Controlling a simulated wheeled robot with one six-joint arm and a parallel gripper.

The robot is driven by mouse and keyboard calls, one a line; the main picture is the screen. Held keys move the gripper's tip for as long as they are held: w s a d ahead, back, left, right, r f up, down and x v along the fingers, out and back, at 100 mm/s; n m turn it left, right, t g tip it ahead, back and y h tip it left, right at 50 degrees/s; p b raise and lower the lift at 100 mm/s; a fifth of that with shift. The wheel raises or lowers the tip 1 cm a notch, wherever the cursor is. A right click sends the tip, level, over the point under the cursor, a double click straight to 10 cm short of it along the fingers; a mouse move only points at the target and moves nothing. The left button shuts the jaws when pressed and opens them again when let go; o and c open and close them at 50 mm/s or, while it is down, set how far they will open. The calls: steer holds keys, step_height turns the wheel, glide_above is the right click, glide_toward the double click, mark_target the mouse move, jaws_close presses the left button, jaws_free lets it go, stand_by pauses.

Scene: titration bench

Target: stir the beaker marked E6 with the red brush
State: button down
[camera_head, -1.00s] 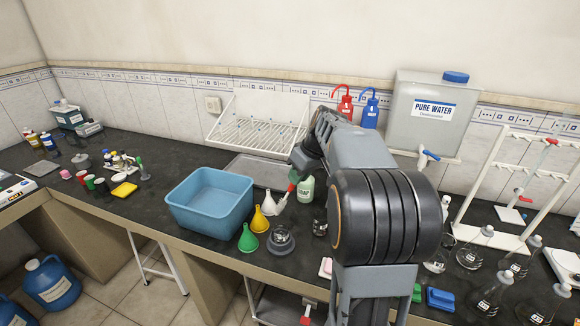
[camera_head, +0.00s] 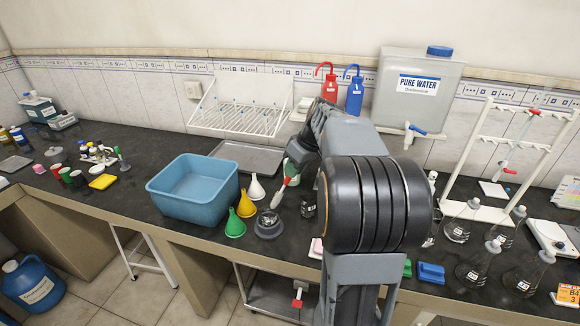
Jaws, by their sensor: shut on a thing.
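My gripper (camera_head: 293,170) is partly hidden behind my arm, over the middle of the bench. It is shut on the red brush (camera_head: 285,187), whose red part shows just below the jaws and whose pale head points down and left. The brush head is beside the white funnel, above a dark grey round piece. A small glass beaker (camera_head: 307,207) stands to the right of the brush, close to my arm. Its marking is too small to read, so I cannot tell whether it is E6. Several labelled flasks (camera_head: 457,231) stand at the right.
A blue basin (camera_head: 194,190) stands left of the gripper. Green (camera_head: 235,226), yellow (camera_head: 246,205) and white (camera_head: 256,187) funnels stand between basin and brush. A drying rack (camera_head: 240,115), a water tank (camera_head: 417,90) and a white stand (camera_head: 505,160) line the back.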

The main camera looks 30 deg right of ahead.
steer(key=shift+s+f, duration=0.1)
steer(key=shift+f, duration=0.4)
steer(key=shift+b+x, duration=3.15)
steer(key=shift+x, duration=1.1)
steer(key=shift+d, duration=0.1)
